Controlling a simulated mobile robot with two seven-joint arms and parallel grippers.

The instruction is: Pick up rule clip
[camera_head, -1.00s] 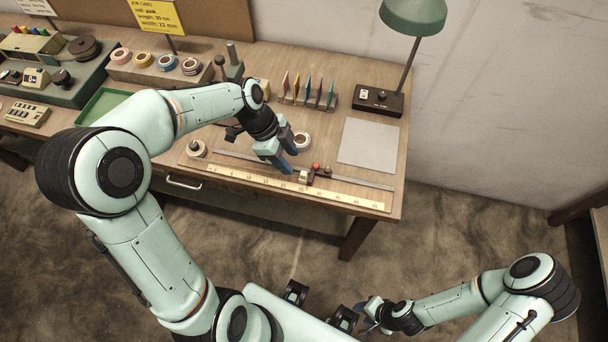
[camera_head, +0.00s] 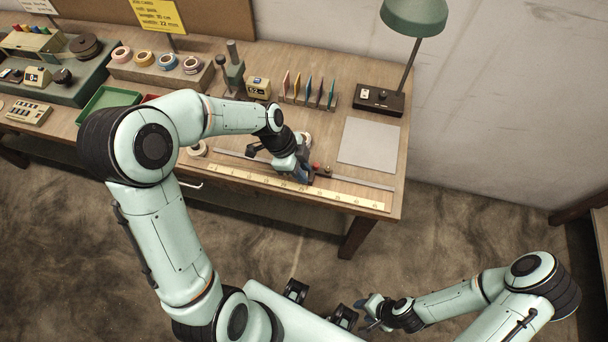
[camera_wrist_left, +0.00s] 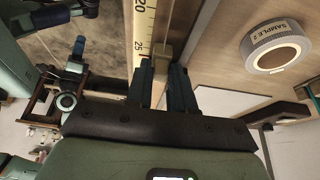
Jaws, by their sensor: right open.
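The rule clip (camera_wrist_left: 161,66) is a small cream block at the edge of the long yellow rule (camera_head: 345,198), which runs along the table's front edge. In the left wrist view it sits between the fingers of my left gripper (camera_wrist_left: 165,80), close against both, so the gripper looks shut on it. In the head view my left gripper (camera_head: 303,173) is down at the rule and hides the clip. My right gripper (camera_head: 364,313) is open and empty, low in front of the table.
A grey tape roll (camera_wrist_left: 276,46) labelled sample is near the gripper. A grey sheet (camera_head: 368,145), a lamp base (camera_head: 379,99) and a card rack (camera_head: 308,98) stand behind.

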